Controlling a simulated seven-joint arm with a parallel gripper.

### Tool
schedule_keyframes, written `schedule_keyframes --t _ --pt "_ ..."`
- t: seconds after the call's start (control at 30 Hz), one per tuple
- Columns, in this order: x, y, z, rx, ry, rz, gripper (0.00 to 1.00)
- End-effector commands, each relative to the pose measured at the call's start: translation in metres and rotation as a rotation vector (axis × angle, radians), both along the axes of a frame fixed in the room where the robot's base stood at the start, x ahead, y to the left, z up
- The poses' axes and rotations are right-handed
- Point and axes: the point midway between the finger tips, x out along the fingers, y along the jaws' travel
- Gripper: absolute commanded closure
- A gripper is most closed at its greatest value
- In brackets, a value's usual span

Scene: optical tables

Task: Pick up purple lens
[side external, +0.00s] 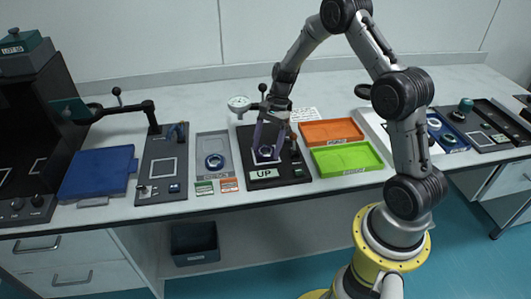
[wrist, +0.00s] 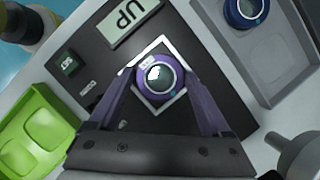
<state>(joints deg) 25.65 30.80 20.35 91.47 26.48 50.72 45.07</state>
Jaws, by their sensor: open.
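The purple lens (wrist: 160,77) is a round ring with a pale centre. It sits inside a white square outline on a black station labelled UP (side external: 262,175). In the side view the lens (side external: 266,153) is small and partly screened by my fingers. My gripper (wrist: 160,73) is open, with one purple finger at each side of the lens. I cannot tell whether either finger touches it. In the side view my gripper (side external: 267,148) points down over the station.
A blue-ringed lens (side external: 214,161) lies in a grey tray (side external: 213,140) to the left. Green (side external: 346,159) and orange (side external: 330,132) trays stand to the right. A round-headed fixture (side external: 239,103) stands close behind my gripper. A blue tray (side external: 97,173) is farther left.

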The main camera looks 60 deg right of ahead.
Motion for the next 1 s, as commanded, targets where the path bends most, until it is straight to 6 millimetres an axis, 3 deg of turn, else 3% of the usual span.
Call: schedule_keyframes --t 0.2,0.23,0.63,1.0 --pt "0.000 0.000 -0.001 -0.001 -0.001 0.001 0.18" --pt "0.000 0.000 -0.001 -0.001 0.000 0.001 0.22" --pt "0.000 0.000 0.000 -0.001 -0.001 0.001 0.93" --pt "0.001 0.000 0.009 -0.001 -0.004 0.001 0.93"
